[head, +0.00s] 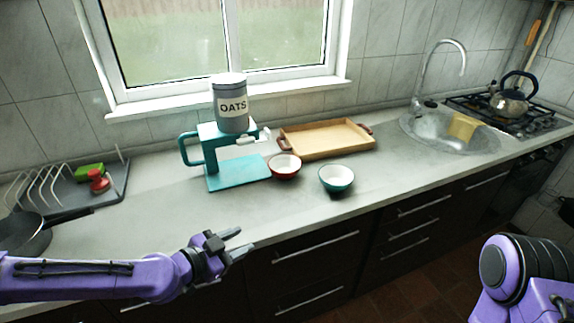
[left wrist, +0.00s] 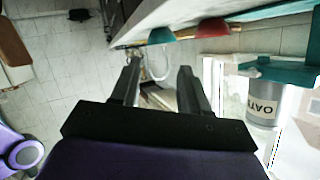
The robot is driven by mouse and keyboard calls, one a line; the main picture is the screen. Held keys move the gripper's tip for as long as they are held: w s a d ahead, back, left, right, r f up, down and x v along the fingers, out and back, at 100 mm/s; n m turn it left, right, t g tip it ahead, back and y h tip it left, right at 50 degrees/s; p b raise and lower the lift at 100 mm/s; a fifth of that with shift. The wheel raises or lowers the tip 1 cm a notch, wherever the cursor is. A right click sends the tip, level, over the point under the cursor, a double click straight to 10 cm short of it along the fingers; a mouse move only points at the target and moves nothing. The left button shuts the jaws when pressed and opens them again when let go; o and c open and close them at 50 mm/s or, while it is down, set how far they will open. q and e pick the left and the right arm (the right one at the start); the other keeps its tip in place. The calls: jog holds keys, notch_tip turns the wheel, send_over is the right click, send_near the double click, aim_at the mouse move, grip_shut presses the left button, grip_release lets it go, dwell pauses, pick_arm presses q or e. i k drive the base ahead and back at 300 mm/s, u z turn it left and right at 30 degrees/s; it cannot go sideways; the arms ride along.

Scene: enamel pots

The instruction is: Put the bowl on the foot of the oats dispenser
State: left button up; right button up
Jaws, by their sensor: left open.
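The oats dispenser (head: 208,160) stands on the counter below the window, with a grey OATS canister (head: 231,103) on top and a flat teal foot (head: 238,173). A red bowl (head: 284,168) sits just right of the foot. A teal bowl (head: 336,180) sits farther right. Both bowls are white inside. My left gripper (head: 236,244) is open and empty at the counter's front edge, apart from the dispenser and bowls. In the left wrist view the teal bowl (left wrist: 161,35), red bowl (left wrist: 213,29) and canister (left wrist: 266,101) show beyond the open fingers (left wrist: 158,82). My right gripper is not in view.
A wooden tray (head: 326,138) lies behind the bowls. A dish rack (head: 72,188) and a dark pan (head: 24,232) are at the left. A sink (head: 450,133) and a kettle (head: 510,100) are at the right. The counter in front of the dispenser is clear.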

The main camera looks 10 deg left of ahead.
aim_at(245, 170)
jog(key=i, duration=0.85)
